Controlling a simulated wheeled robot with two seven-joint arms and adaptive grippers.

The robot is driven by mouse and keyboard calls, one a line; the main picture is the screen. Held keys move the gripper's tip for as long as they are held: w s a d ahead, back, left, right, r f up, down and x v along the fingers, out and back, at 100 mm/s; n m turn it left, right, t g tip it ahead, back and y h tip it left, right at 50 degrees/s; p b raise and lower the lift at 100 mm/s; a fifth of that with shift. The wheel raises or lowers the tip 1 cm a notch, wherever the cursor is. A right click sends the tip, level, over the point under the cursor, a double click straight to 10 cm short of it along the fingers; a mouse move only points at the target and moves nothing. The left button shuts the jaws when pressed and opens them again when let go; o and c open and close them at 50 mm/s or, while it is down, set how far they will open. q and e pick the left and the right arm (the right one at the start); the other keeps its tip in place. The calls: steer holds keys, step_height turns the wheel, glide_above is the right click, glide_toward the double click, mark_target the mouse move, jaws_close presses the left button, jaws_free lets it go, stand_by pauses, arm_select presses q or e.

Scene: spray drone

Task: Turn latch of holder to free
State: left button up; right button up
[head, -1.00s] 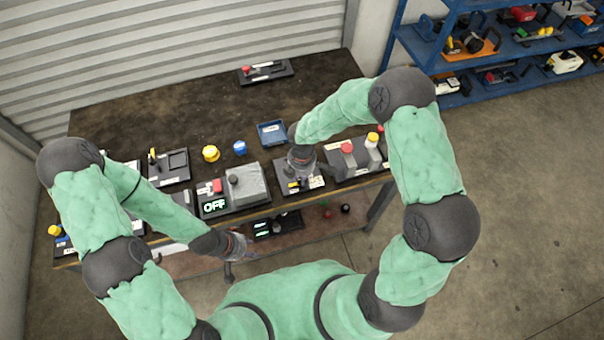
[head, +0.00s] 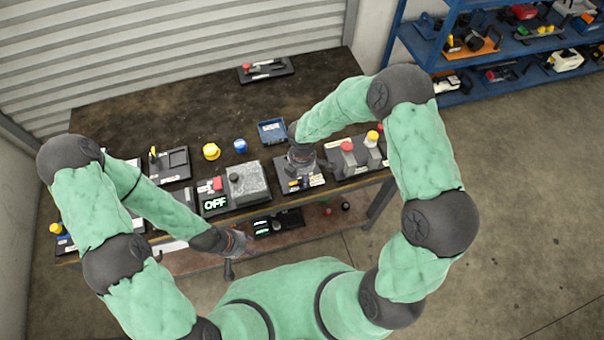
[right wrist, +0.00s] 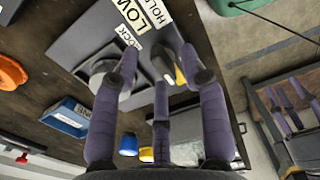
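The holder is a dark plate (head: 316,182) with white labels at the table's front edge. My right gripper (head: 300,170) is low over it and hides much of it. A small yellow part (head: 293,184), seemingly the latch, shows just in front of the gripper. In the right wrist view, the grey holder (right wrist: 90,48) has labels, and a yellow part (right wrist: 181,76) shows between the fingers, close to the right one. The fingers (right wrist: 160,70) are spread apart; contact cannot be made out. My left gripper (head: 238,243) hangs in front of the table, its fingers unclear.
Left of the holder stands a grey box (head: 248,182) with an "OFF" display. To the right is a plate with a red-topped post (head: 347,147) and a yellow-topped post (head: 372,137). A blue tray (head: 272,131) lies behind. The table's back is mostly clear.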

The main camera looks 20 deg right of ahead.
steer(key=shift+r, duration=0.1)
step_height(320, 180, up, 12)
stand_by(0.5)
stand_by(0.5)
